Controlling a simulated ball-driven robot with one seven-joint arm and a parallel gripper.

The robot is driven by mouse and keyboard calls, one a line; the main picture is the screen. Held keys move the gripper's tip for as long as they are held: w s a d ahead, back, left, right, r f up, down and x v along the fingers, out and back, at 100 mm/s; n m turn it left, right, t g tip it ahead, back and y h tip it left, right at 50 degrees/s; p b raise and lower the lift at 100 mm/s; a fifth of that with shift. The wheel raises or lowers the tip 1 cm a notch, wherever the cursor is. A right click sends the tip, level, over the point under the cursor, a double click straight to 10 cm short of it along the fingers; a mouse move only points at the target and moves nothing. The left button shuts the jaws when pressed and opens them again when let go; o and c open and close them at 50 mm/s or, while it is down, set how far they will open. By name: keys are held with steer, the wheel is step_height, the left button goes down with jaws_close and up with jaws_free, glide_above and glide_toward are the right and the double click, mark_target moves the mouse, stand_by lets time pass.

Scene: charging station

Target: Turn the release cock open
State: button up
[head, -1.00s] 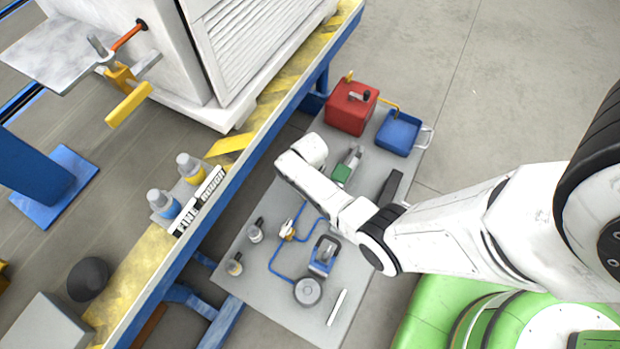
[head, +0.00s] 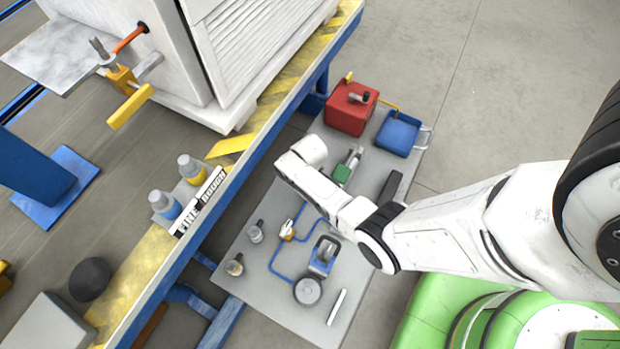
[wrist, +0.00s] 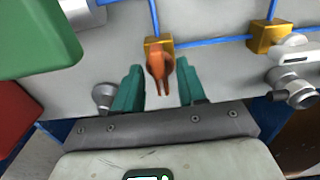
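In the wrist view an orange lever (wrist: 160,68) sits on a brass valve block (wrist: 153,44) in a blue line; it looks like the release cock. Its forked end points down the picture towards my palm. My gripper (wrist: 159,69) is open, with one teal finger on each side of the lever and a visible gap on both sides. In the head view my arm covers this spot, so neither the lever nor my fingers show there.
A second brass block (wrist: 270,36) and a grey fitting (wrist: 297,75) are at right. A green block (wrist: 35,40) fills the upper left. In the head view the grey panel (head: 285,320) also bears a gauge (head: 308,291), near a red box (head: 351,107) and blue tray (head: 399,133).

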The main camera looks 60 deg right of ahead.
step_height(320, 180, up, 11)
steer(key=p, duration=0.5)
steer(key=shift+f, duration=0.1)
stand_by(0.5)
steer(key=s+a+r+m+t, duration=0.1)
steer(key=s+a+r, duration=0.55)
steer(key=r, duration=0.25)
steer(key=s+a+r, duration=0.5)
steer(key=s+r, duration=0.2)
steer(key=r, duration=0.2)
step_height(320, 180, up, 18)
steer(key=p, duration=1.7)
steer(key=shift+s+d+p, duration=0.15)
steer(key=shift+d+p, duration=0.05)
steer(key=shift+p, duration=0.15)
